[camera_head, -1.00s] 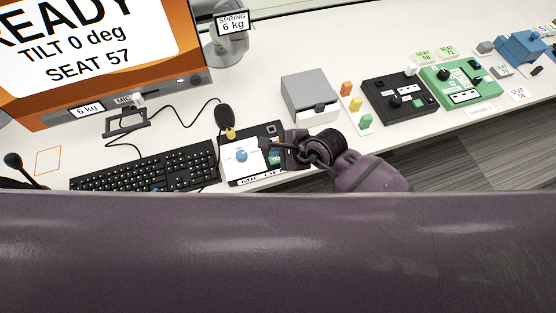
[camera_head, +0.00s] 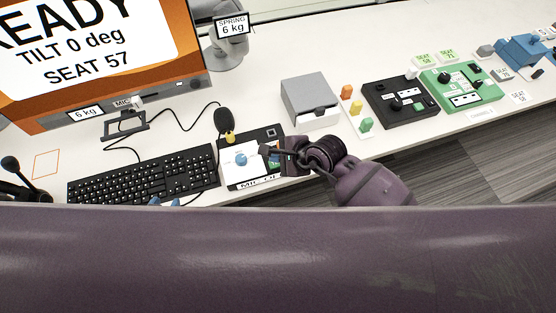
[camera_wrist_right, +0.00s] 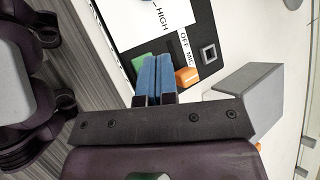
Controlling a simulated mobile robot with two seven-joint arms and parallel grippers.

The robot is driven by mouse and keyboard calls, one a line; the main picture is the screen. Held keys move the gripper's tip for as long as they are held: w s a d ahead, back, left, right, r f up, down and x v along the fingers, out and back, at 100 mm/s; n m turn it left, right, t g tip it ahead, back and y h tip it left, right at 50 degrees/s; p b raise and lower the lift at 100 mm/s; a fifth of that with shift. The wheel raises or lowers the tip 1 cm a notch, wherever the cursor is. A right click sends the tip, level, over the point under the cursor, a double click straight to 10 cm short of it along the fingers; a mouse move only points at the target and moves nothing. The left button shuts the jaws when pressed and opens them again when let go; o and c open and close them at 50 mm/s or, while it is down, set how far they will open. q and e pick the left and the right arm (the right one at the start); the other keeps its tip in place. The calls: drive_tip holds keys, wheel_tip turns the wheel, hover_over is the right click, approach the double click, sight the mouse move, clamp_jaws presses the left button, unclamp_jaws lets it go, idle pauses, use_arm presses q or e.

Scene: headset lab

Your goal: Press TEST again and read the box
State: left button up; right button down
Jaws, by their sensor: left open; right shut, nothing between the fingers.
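The black box (camera_head: 236,181) with a white panel and blue knob (camera_head: 241,159) sits on the desk right of the keyboard. Its green TEST button (camera_head: 274,161) is partly hidden by my right gripper (camera_head: 267,150), which is shut and empty. In the right wrist view, the shut blue fingers (camera_wrist_right: 156,78) are over the box beside green (camera_wrist_right: 142,62) and orange (camera_wrist_right: 187,77) parts; contact cannot be told. The screen (camera_head: 85,45) reads READY, TILT 0 deg, SEAT 57. My left gripper (camera_head: 165,202) shows only blue fingertips, apart, by the keyboard's front edge.
A keyboard (camera_head: 140,175) lies left of the box and a black foam-topped microphone (camera_head: 223,122) stands behind it. A grey box (camera_head: 310,98), coloured pegs (camera_head: 355,106), a black unit (camera_head: 400,101) and a green unit (camera_head: 462,88) stand to the right. My purple arm covers the bottom.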

use_arm(q)
drive_tip(key=shift+w+r, duration=0.2)
drive_tip(key=shift+w, duration=0.1)
idle(0.4)
drive_tip(key=shift+s+f, duration=0.1)
idle(0.4)
use_arm(e)
drive_tip(key=shift+f, duration=0.35)
use_arm(q)
drive_tip(key=shift+s+f, duration=0.2)
drive_tip(key=shift+f, duration=0.1)
drive_tip(key=shift+w+b, duration=0.25)
drive_tip(key=shift+b, duration=0.05)
use_arm(e)
drive_tip(key=shift+f, duration=0.2)
